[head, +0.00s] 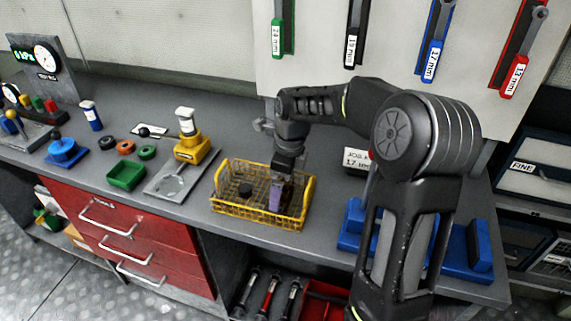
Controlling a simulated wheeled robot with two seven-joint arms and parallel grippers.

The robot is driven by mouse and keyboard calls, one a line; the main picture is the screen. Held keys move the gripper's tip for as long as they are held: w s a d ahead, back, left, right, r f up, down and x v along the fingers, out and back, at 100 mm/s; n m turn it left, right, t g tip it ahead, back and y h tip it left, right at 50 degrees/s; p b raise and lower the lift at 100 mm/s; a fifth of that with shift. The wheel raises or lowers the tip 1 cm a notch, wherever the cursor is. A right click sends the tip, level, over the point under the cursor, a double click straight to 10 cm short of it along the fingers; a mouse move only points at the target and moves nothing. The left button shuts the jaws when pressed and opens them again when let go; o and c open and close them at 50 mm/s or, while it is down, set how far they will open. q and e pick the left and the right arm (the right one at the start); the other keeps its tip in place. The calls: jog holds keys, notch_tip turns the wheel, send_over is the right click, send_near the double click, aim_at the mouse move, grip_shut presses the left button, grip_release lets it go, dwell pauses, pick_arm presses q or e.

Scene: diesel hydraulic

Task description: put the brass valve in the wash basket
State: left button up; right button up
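The yellow wire wash basket (235,215) stands on the grey bench, in the middle of the view. My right arm reaches in from the lower right, and its gripper (284,178) points down into the right part of the basket. A small purple piece (276,196) shows right below the gripper; I cannot tell whether it is gripped. I cannot make out the brass valve; the gripper and arm hide part of the basket and bench. My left gripper is not in view.
Left of the basket are a metal tray (160,193) with a yellow-based device (190,148), a green bin (126,176) and several rings. A blue holder (352,228) stands right of the basket, partly behind my arm. Wrenches hang on the back panel.

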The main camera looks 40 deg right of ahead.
jog(key=r, duration=0.6)
jog(key=s+r, duration=0.1)
jog(key=r, duration=0.3)
jog(key=shift+d+b, duration=0.35)
